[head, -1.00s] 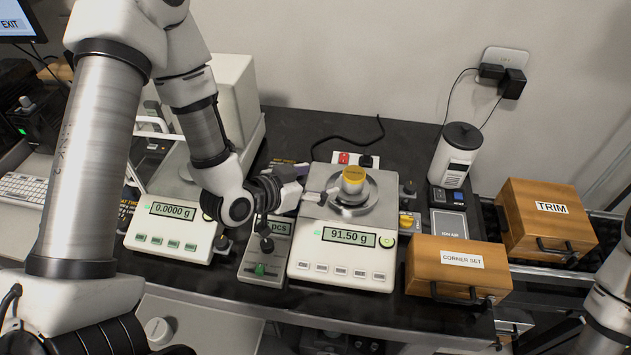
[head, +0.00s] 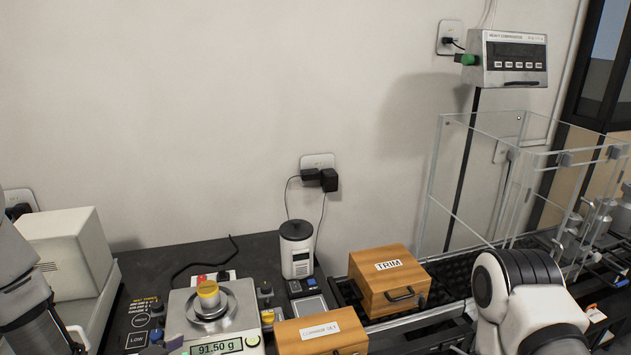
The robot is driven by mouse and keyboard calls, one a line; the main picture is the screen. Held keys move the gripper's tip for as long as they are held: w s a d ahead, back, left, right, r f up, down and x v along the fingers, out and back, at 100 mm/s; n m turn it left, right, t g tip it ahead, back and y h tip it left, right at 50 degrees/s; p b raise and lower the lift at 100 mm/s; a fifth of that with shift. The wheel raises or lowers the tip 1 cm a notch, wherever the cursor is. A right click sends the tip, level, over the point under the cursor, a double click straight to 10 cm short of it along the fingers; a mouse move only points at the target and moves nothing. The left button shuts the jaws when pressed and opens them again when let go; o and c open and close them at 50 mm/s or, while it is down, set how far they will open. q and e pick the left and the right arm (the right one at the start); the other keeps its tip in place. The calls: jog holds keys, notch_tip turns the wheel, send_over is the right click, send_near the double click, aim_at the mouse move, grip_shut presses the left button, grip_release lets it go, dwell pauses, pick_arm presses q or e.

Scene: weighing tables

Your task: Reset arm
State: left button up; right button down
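My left arm (head: 28,300) shows only in part at the lower left edge of the head view; its gripper is outside the picture. My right arm (head: 525,300) shows as a white and black joint at the lower right; its gripper is not visible either. A yellow-topped weight (head: 208,294) sits on the round pan of a balance (head: 235,305), whose display reads 91.50 g. No gripper is seen touching it.
A wooden TRIM box (head: 372,293) and a wooden CORNER SET box (head: 300,340) stand right of the balance. A white canister (head: 297,250) stands behind. A clear-walled enclosure (head: 470,175) and a wall-mounted comparator display (head: 513,62) are at the right.

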pick_arm(q)
jog(key=s+d+f+g, duration=0.1)
jog(key=s+f+g, duration=0.3)
jog(key=f, duration=0.6)
jog(key=s+a+f+n+g+y, duration=0.1)
jog(key=s+f+n+g+y, duration=0.1)
jog(key=s+f+g, duration=0.2)
jog(key=s+a+f+n+g+y, duration=0.2)
jog(key=s+f, duration=0.8)
jog(key=s, duration=0.6)
jog(key=shift+s+a+n+g+y, duration=0.3)
jog(key=shift+s+n+g+y, duration=0.1)
jog(key=shift+g, duration=0.5)
